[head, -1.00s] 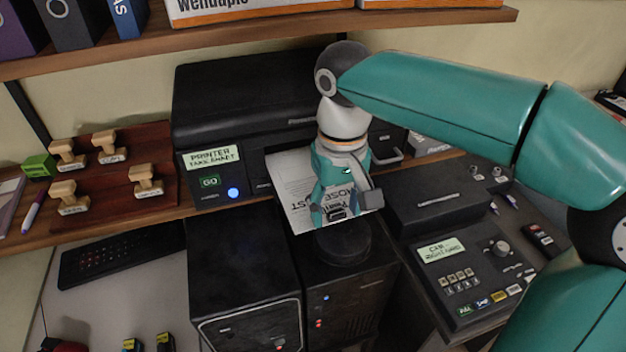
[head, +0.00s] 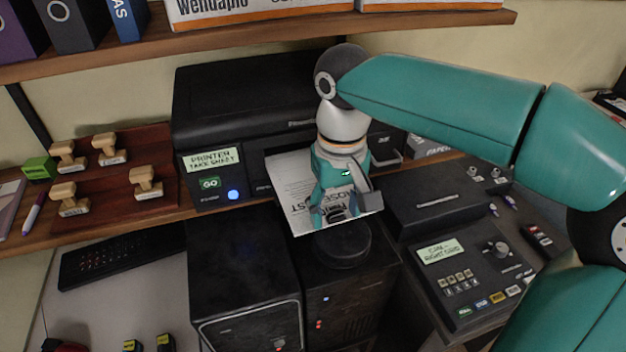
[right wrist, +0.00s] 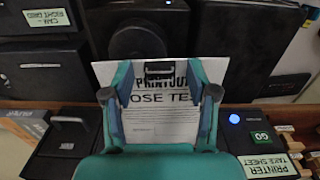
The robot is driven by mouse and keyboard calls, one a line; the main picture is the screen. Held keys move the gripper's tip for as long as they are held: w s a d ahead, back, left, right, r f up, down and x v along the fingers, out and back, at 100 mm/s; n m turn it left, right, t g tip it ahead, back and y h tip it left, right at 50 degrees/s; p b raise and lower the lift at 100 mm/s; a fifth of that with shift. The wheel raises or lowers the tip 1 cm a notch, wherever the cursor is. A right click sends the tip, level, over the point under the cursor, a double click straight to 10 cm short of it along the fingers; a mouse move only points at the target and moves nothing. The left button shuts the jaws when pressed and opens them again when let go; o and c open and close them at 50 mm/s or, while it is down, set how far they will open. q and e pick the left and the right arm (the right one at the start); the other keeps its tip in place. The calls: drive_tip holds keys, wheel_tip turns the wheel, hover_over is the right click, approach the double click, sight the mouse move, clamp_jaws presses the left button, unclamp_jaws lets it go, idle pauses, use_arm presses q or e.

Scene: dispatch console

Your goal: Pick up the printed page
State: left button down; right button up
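The printed page (head: 292,190) is white with black text and sticks out of the front slot of the black printer (head: 240,105). My right gripper (head: 337,213) is over the page's outer part in the head view and hides some of its print. In the right wrist view the page (right wrist: 160,125) lies beneath the spread fingers of the right gripper (right wrist: 160,72), which stand apart. A small dark piece (right wrist: 159,68) shows between the fingertips, over the page; I cannot tell whether they touch it. My left gripper is not in view.
Black cabinets (head: 245,270) stand below the page, with a round black knob-like top (head: 342,245) just under its edge. A console (head: 470,270) is at right. Wooden stamps (head: 145,182) stand on a board at left. A shelf (head: 130,55) runs above the printer.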

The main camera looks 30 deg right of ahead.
drive_tip(key=c, duration=1)
drive_tip(key=shift+s, duration=0.2)
drive_tip(key=shift+s+a+b, duration=0.25)
drive_tip(key=shift+s+a, duration=0.05)
drive_tip(key=shift+s, duration=0.95)
drive_tip(key=shift+s+a+b, duration=0.2)
drive_tip(key=shift+s+a, duration=0.15)
drive_tip(key=shift+s, duration=0.9)
drive_tip(key=shift+s+a+b, duration=0.25)
drive_tip(key=shift+s+a, duration=0.05)
drive_tip(key=shift+s, duration=0.95)
drive_tip(key=shift+r, duration=0.15)
wheel_tip(320, 180, up, 7)
drive_tip(key=p, duration=0.7)
drive_tip(key=shift+r, duration=0.15)
